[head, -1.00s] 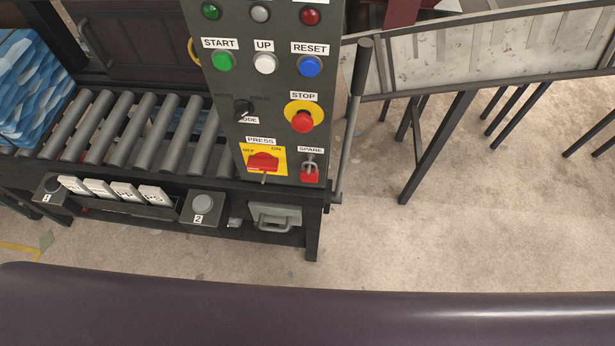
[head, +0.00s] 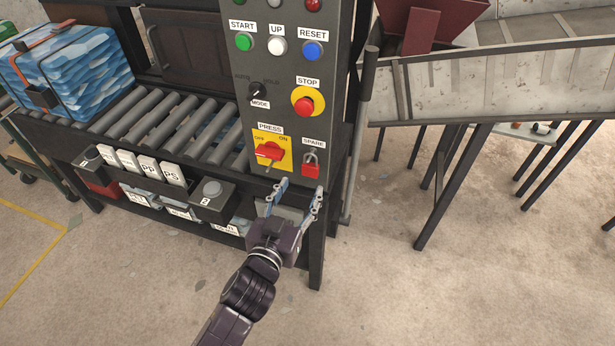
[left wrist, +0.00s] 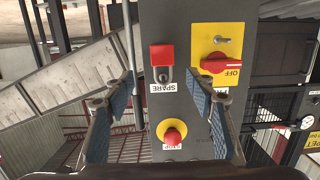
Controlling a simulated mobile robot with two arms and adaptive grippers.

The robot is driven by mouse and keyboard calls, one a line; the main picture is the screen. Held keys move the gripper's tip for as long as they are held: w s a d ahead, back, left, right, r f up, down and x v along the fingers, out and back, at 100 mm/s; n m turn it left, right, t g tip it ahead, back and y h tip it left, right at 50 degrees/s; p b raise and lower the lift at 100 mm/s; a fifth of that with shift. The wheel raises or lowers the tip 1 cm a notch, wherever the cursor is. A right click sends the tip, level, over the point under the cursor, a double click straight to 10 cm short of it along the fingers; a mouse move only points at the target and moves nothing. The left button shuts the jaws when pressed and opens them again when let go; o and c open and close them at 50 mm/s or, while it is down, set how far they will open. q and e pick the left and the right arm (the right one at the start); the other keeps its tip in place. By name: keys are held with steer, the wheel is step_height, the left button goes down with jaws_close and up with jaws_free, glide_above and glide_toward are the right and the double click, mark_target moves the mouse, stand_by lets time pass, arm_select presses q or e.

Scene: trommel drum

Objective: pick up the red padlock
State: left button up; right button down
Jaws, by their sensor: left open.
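The red padlock (head: 311,171) hangs by its metal shackle under the SPARE label on the grey control panel, at the panel's lower right. My left gripper (head: 301,187) is open and empty, just below and in front of the padlock in the head view. In the left wrist view the picture is upside down, and the padlock (left wrist: 162,56) shows between the two open fingers (left wrist: 165,95), beyond their tips and apart from them. My right gripper is not in view.
The red PRESS switch (head: 268,151) on its yellow plate sits just left of the padlock. The red STOP button (head: 304,105) is above it. A grey lever (head: 359,140) stands along the panel's right side. A roller conveyor (head: 165,125) runs left.

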mark_target(309, 169)
arm_select(q)
steer(key=x, duration=0.4)
steer(key=p+x, duration=0.1)
steer(key=x, duration=0.2)
steer(key=shift+w+a+f, duration=0.1)
steer(key=shift+w, duration=0.3)
steer(key=c, duration=1.3)
